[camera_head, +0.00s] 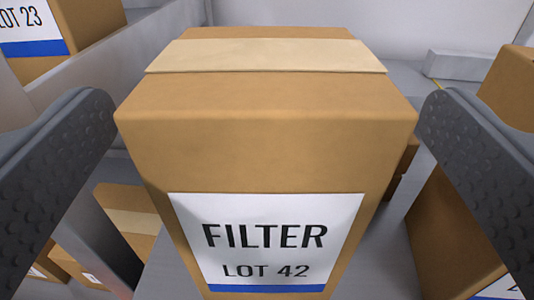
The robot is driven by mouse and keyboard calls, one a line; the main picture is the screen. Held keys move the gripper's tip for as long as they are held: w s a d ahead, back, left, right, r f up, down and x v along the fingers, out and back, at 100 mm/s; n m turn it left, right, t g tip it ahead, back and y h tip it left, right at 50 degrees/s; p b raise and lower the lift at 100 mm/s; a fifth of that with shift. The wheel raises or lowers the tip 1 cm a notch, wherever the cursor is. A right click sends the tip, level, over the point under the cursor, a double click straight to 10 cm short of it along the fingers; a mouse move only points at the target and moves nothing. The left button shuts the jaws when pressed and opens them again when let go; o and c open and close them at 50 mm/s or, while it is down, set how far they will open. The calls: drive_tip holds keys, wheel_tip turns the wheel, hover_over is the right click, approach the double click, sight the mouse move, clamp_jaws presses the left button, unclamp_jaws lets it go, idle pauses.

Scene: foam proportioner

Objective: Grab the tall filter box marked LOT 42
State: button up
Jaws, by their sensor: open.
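The tall filter box (270,160) is brown cardboard with a pale tape strip across its top. Its white label reads FILTER, LOT 42, with a blue stripe at the bottom. It stands upright in the middle of the view. My gripper (266,115) is open, with one dark, dimpled finger at the left of the box and one at the right. Gaps show between the fingers and the box sides, and no contact is visible. The lower end of the box is out of view.
A box marked LOT 23 (55,30) sits at the upper left on a raised light ledge. Smaller brown boxes (130,205) lie low at the left. Another brown box (445,240) stands close at the right, beyond the right finger. A grey block (460,65) lies behind at the right.

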sight(266, 53)
drive_tip(key=w, duration=0.3)
drive_tip(key=shift+w+a, duration=0.1)
drive_tip(key=shift+w, duration=0.25)
drive_tip(key=shift+w+a, duration=0.1)
drive_tip(key=shift+w, duration=0.4)
drive_tip(key=c, duration=1.4)
drive_tip(key=shift+c, duration=0.2)
drive_tip(key=shift+r, duration=0.1)
